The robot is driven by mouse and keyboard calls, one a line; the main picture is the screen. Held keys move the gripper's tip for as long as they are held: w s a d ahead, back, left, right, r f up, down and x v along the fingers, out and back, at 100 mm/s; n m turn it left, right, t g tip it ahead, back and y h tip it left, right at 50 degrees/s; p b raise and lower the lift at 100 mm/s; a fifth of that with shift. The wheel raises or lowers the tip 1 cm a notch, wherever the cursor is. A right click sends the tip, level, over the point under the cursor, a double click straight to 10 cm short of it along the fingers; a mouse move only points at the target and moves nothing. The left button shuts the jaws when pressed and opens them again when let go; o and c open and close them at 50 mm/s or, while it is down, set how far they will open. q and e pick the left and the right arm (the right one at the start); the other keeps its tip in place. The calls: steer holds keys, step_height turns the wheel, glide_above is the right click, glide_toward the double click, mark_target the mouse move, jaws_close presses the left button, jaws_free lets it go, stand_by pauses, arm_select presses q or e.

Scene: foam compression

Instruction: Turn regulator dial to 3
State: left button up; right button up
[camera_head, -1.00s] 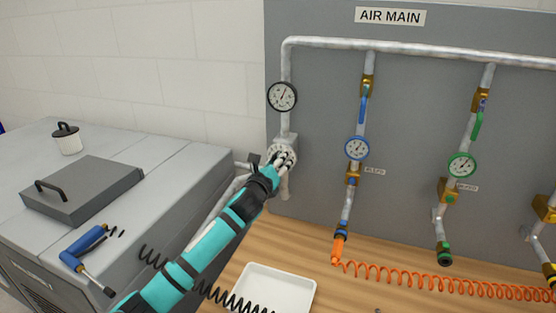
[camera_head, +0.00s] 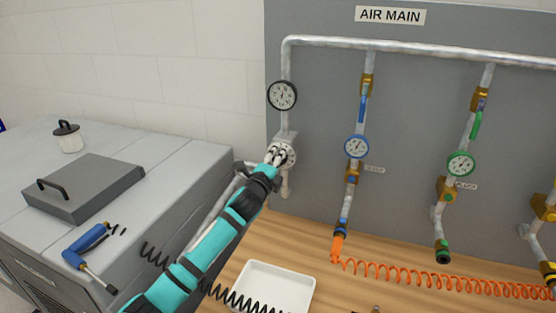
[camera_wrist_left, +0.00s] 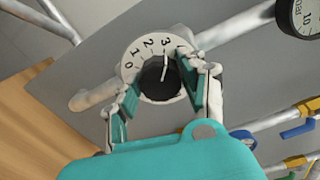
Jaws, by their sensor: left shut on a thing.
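The regulator dial (camera_wrist_left: 156,82) shows in the left wrist view as a dark round knob inside a pale ring numbered from 0 upward. A white pointer line on the knob points at or very near the 3. My left gripper (camera_wrist_left: 160,96) is shut on the knob, with one teal-padded finger on each side of it. In the head view the same gripper (camera_head: 277,156) reaches the pale regulator (camera_head: 289,148) on the grey panel and partly covers its face. My right gripper is not in view.
A black-rimmed gauge (camera_head: 282,96) sits above the regulator. Blue (camera_head: 357,146) and green (camera_head: 461,164) gauges hang on pipes to the right. A white tray (camera_head: 306,284) lies on the wooden bench below. A grey machine (camera_head: 165,177) stands at the left.

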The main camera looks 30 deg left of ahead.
arm_select(q)
steer(key=shift+n, duration=0.5)
steer(key=shift+f, duration=0.1)
steer(key=o, duration=1.2)
steer(key=v, duration=1.2)
steer(key=shift+s+a, duration=0.1)
steer(key=shift+f, duration=0.1)
